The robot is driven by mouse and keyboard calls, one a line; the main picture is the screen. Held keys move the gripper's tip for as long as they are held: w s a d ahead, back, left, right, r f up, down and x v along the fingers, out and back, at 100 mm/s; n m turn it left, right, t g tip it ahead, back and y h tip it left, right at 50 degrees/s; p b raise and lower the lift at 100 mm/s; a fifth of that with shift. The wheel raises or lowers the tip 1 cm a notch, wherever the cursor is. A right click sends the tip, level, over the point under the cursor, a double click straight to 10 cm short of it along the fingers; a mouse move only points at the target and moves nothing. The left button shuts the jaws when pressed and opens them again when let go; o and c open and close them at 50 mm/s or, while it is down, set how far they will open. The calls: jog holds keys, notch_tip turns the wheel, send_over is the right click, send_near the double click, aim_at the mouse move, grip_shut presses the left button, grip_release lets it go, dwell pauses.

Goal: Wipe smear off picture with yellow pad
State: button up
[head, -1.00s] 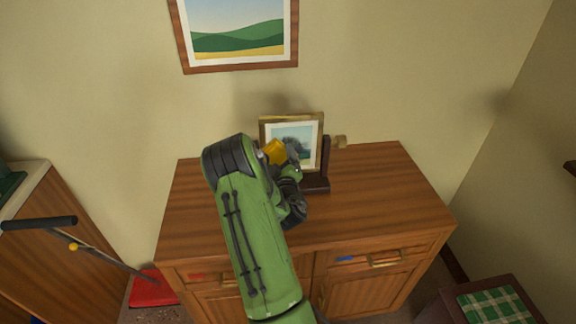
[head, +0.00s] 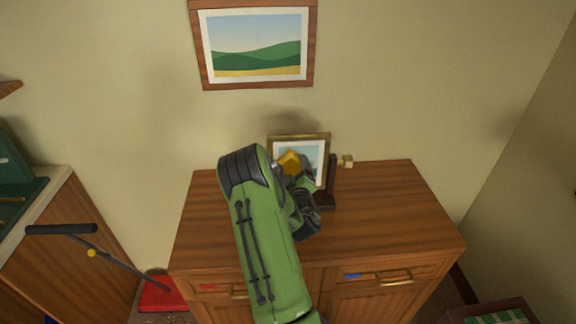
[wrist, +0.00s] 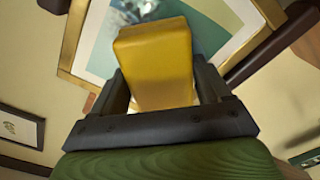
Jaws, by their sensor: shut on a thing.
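The framed picture (head: 318,148) stands upright on top of the wooden cabinet in a gold frame, held by a dark wooden stand (head: 331,180). My gripper (wrist: 160,95) is shut on the yellow pad (wrist: 155,58) and holds it in front of the picture. In the head view the pad (head: 290,162) overlaps the picture's left part; I cannot tell whether it touches the surface. In the wrist view a dark patch, perhaps the smear, shows on the picture (wrist: 215,22) beyond the pad's top edge. My arm and the pad hide much of the picture.
The cabinet top (head: 400,210) is clear to the right. A larger landscape picture (head: 256,45) hangs on the wall above. A small light wooden piece (head: 346,161) is beside the stand. A side cabinet (head: 60,235) and a red object (head: 160,295) are at left.

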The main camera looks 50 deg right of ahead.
aim_at(318, 162)
jog(key=shift+s+d+p, duration=0.5)
jog(key=shift+s, duration=0.1)
jog(key=s+d+p, duration=0.2)
jog(key=p, duration=0.1)
jog(key=shift+s+d+r, duration=0.1)
jog(key=shift+s+r, duration=0.05)
jog(key=shift+s, duration=0.05)
jog(key=shift+s+d+p, duration=0.65)
jog(key=shift+s, duration=0.2)
jog(key=shift+s+d+p, duration=0.65)
jog(key=shift+s, duration=0.15)
jog(key=shift+w+a+f+b, duration=0.3)
jog(key=shift+w+a+b, duration=0.1)
jog(key=shift+w+b, duration=0.25)
jog(key=shift+w+a+r+b, duration=0.1)
jog(key=shift+w+a+b, duration=0.75)
jog(key=shift+w, duration=0.05)
jog(key=w+a+b, duration=0.2)
jog(key=b, duration=0.1)
jog(key=shift+w+a, duration=0.1)
jog(key=shift+w, duration=0.1)
jog(key=shift+w+a+b, duration=0.2)
jog(key=shift+a+b, duration=0.05)
jog(key=shift+b, duration=0.05)
jog(key=shift+w+a+b, duration=0.3)
jog(key=shift+w+b, duration=0.2)
jog(key=shift+b, duration=0.3)
jog(key=shift+w+a+b, duration=0.95)
jog(key=shift+b, duration=0.3)
jog(key=shift+c, duration=0.3)
